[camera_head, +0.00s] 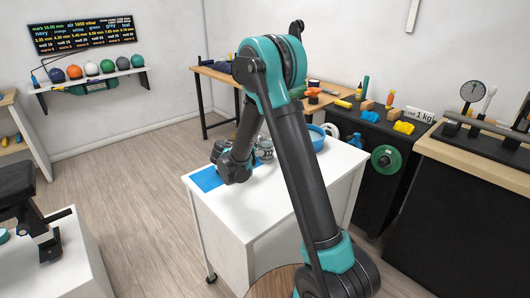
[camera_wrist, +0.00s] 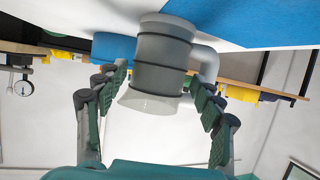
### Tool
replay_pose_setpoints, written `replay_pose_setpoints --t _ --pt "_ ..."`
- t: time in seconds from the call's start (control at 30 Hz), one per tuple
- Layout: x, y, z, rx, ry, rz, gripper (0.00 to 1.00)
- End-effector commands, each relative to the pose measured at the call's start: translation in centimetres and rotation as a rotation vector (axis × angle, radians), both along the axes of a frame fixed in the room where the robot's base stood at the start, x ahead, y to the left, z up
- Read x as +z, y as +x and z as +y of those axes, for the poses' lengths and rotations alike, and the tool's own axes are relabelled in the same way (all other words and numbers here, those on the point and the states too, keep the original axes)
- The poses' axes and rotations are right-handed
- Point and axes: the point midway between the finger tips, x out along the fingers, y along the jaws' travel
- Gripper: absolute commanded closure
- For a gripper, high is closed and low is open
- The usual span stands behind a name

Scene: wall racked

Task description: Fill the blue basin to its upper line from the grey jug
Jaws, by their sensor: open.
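The grey jug (camera_wrist: 162,66) stands on the white cart top, its rim toward the bottom of the wrist view, which looks upside down. Its handle (camera_wrist: 208,62) is on the right there. My gripper (camera_wrist: 158,78) is open, with one finger on each side of the jug. I see no clear grip on it. The blue basin (camera_head: 317,139) stands at the back right of the cart. It also shows behind the jug in the wrist view (camera_wrist: 110,46). My arm partly hides the basin and jug in the head view. The basin's upper line and water level cannot be made out.
A blue mat (camera_head: 206,179) lies at the cart's left edge. The white cart top (camera_head: 220,205) is clear in front. Another white surface (camera_head: 75,255) is at lower left.

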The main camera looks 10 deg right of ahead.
Motion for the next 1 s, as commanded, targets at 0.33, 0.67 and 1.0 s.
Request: replay_pose_setpoints --t 0.33,0.67,1.0 --pt "-1.5 2.1 -2.1 0.001 0.000 0.000 0.33" --pt "-1.4 2.0 -2.1 0.000 0.000 0.000 0.60" --pt "-1.4 2.0 -2.1 0.000 -0.001 -0.001 0.80"
